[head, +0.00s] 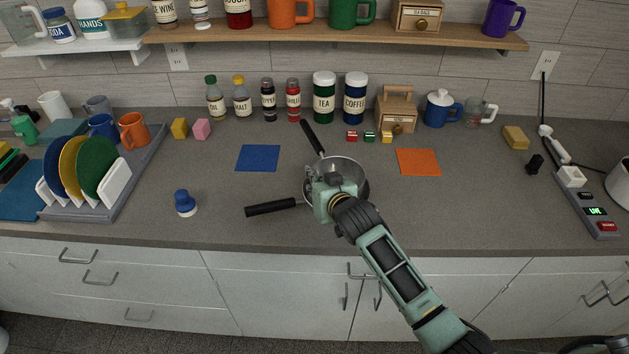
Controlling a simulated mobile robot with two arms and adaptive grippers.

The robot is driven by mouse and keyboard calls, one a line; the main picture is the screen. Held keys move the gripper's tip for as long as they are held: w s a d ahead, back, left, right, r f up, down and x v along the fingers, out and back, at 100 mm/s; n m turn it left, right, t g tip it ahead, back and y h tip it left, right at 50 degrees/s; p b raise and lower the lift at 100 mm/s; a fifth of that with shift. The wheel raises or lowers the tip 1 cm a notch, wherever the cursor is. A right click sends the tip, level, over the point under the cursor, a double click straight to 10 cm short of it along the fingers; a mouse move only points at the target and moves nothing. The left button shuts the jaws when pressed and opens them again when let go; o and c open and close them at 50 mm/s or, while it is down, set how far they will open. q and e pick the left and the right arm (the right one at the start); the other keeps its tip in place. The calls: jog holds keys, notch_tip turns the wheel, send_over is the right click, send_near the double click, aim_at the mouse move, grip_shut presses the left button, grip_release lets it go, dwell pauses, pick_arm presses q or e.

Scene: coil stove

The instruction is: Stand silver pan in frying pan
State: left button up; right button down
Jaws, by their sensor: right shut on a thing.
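The silver pan (349,168) is at the middle of the counter, with a shiny bowl and a black handle (312,137) pointing up and left. A second black handle (270,207) points left from under my gripper and seems to belong to the frying pan (307,193), which is mostly hidden. The two pans overlap in view; I cannot tell whether the silver pan rests inside the frying pan or is held above it. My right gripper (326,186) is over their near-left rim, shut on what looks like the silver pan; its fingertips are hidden. My left gripper is out of view.
A blue mat (258,158) lies left of the pans and an orange mat (418,162) right. A blue-topped stamp-like object (185,203) stands front left. A dish rack (130,180) fills the left. Bottles, canisters (324,97) and small blocks line the back.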

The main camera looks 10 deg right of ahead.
jog(key=shift+w+f, duration=0.1)
jog(key=shift+f, duration=0.1)
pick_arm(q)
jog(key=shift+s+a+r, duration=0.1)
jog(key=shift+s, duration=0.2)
pick_arm(e)
jog(key=shift+f, duration=0.1)
jog(key=shift+f, duration=0.15)
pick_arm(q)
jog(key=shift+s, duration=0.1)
pick_arm(e)
jog(key=c, duration=1.9)
grip_release()
jog(key=shift+f, duration=0.1)
jog(key=shift+c, duration=0.2)
jog(key=shift+s+r, duration=0.2)
pick_arm(q)
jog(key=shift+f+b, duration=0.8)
jog(key=shift+b, duration=0.05)
pick_arm(e)
jog(key=v, duration=1.1)
jog(key=shift+s+r, duration=0.2)
jog(key=shift+s, duration=0.15)
